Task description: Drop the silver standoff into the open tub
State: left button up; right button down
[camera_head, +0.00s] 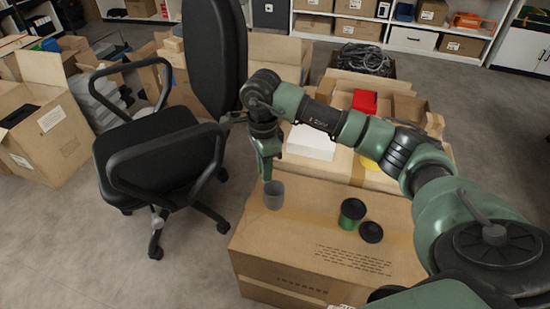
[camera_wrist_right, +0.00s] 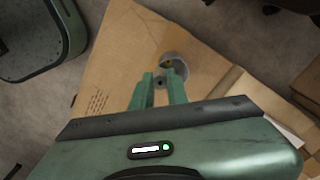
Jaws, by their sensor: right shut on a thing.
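The open tub (camera_head: 274,196) is a small grey cup standing upright on a closed brown carton (camera_head: 300,235). It also shows in the wrist view (camera_wrist_right: 183,72), just beyond my fingertips, with its mouth open and a small yellowish spot inside. My right gripper (camera_head: 267,177) points down at the tub's rim, a little left of its middle in the head view. In the wrist view the right gripper (camera_wrist_right: 161,83) is shut on the silver standoff, which is mostly hidden between the green fingertips. I cannot tell how far above the rim it is. My left gripper is not in view.
A green tub with a black top (camera_head: 352,212) and a black round lid (camera_head: 371,232) stand on the same carton, right of the grey tub. A black office chair (camera_head: 160,150) is close on the left. Open cartons (camera_head: 345,105) and a white box (camera_head: 311,142) lie behind.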

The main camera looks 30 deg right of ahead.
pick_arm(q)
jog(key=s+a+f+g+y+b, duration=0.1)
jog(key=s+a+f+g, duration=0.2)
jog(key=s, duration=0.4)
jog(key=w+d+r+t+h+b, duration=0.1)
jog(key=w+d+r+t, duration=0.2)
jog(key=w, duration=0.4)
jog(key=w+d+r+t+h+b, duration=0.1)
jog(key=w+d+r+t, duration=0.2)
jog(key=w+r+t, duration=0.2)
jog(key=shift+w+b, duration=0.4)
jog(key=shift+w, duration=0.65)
pick_arm(e)
jog(key=d+f+m, duration=0.4)
jog(key=f+m, duration=0.2)
jog(key=f, duration=0.2)
jog(key=shift+d+m, duration=0.35)
jog(key=shift+m, duration=0.05)
jog(key=c, duration=1.3)
grip_release()
